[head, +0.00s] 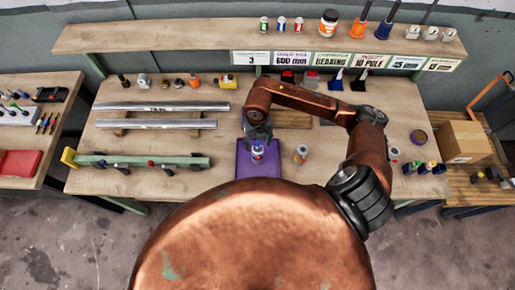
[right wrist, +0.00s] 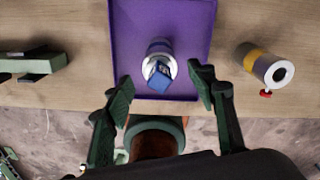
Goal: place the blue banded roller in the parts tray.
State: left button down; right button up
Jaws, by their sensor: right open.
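The blue banded roller (head: 258,153) stands inside the purple parts tray (head: 242,172), near the tray's front edge. In the right wrist view the roller (right wrist: 160,64) shows a silver-white body with a faceted blue part towards the camera, and bare floor of the tray (right wrist: 133,35) around it. My right gripper (head: 258,135) is just over the roller. In the right wrist view its fingers (right wrist: 160,92) are spread wide, with a gap to the roller on both sides.
A yellow-banded roller (right wrist: 255,62) stands right of the tray, with a small red part beside it. A green beam fixture (head: 150,162) lies at the front left, behind it silver bars (head: 160,106). A cardboard box (head: 464,141) stands at right.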

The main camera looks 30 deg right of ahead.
notch_tip(320, 180, up, 6)
jog(key=shift+f+b, duration=0.1)
jog(key=shift+b, duration=0.2)
jog(key=shift+a, duration=0.1)
dwell(0.4)
